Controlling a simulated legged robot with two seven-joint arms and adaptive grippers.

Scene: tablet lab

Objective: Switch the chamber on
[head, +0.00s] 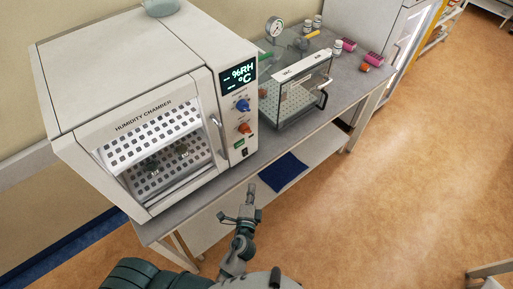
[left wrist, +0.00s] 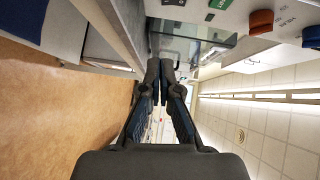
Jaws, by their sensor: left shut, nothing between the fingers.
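The white humidity chamber (head: 130,100) stands on the grey bench with its glass door closed. The wrist view also shows the orange knob (left wrist: 262,21), the blue knob (left wrist: 312,37) and the small black switch (left wrist: 209,17). My left gripper (head: 251,190) is shut and empty, in front of the bench, below the panel and apart from it. It also shows in the wrist view (left wrist: 160,80). My right gripper is out of view.
A clear vacuum box (head: 300,92) with a gauge (head: 274,27) stands right of the chamber. Small bottles (head: 337,46) and pink racks (head: 374,59) are farther back. A dark blue mat (head: 283,172) lies on the lower shelf.

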